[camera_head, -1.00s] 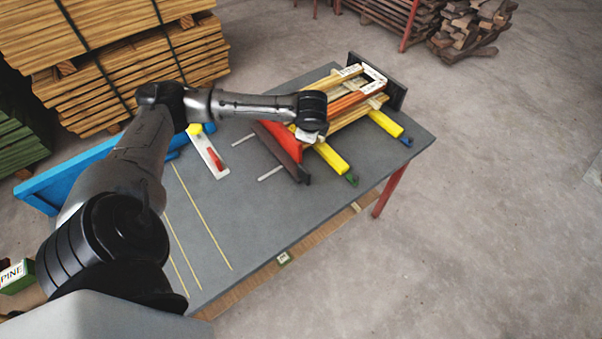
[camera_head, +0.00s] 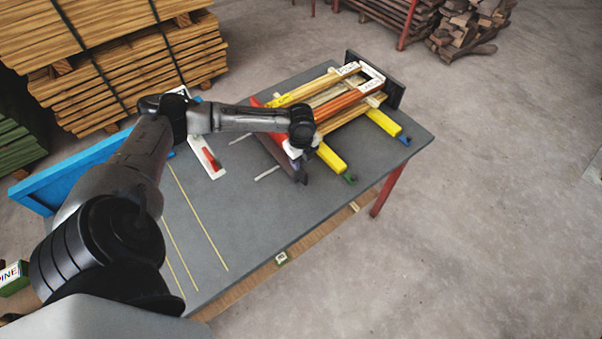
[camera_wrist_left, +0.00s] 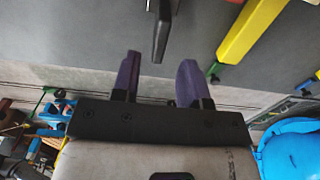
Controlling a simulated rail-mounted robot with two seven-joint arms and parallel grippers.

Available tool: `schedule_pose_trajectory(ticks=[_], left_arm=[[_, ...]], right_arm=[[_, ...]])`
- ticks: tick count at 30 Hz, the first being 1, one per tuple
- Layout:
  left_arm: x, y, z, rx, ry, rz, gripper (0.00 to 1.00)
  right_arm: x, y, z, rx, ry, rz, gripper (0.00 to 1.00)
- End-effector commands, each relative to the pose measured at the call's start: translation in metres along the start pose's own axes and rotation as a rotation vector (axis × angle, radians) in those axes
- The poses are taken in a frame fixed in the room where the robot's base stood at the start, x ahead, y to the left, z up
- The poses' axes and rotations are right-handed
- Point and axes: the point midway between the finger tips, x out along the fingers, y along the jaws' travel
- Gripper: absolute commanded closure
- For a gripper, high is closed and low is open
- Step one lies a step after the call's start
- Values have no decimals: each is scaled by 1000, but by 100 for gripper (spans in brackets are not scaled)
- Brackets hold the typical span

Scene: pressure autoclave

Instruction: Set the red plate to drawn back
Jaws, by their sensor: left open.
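The red plate (camera_head: 273,141) stands at the left end of the clamped wooden stack on the grey table, with a dark edge along its front. My left arm covers part of it. My left gripper (camera_head: 296,163) is small and partly hidden by its wrist at the plate's near end. In the left wrist view the gripper (camera_wrist_left: 160,78) shows two purple fingers spread apart with nothing between them. A dark bar end (camera_wrist_left: 162,28) lies just beyond, roughly in line with the gap; I cannot tell whether it belongs to the plate. My right gripper is not in view.
Yellow bars (camera_head: 331,158) lie under the wooden strips (camera_head: 345,112), and a dark end plate (camera_head: 394,88) stands at the right. A white and red tool (camera_head: 207,158) lies left of the plate. The table's near-left part is clear. A blue rail (camera_head: 75,172) runs along the left.

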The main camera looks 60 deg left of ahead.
Motion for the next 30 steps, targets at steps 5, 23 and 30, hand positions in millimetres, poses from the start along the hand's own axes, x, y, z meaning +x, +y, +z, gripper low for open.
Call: schedule_pose_trajectory(ticks=[5, 23, 30], left_arm=[[35, 0, -1, -2, 1, 2, 60], [79, 0, 0, -1, -1, -1, 60], [79, 0, 0, -1, -1, -1, 62]], right_arm=[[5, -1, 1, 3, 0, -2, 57], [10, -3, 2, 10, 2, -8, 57], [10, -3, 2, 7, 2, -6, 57]])
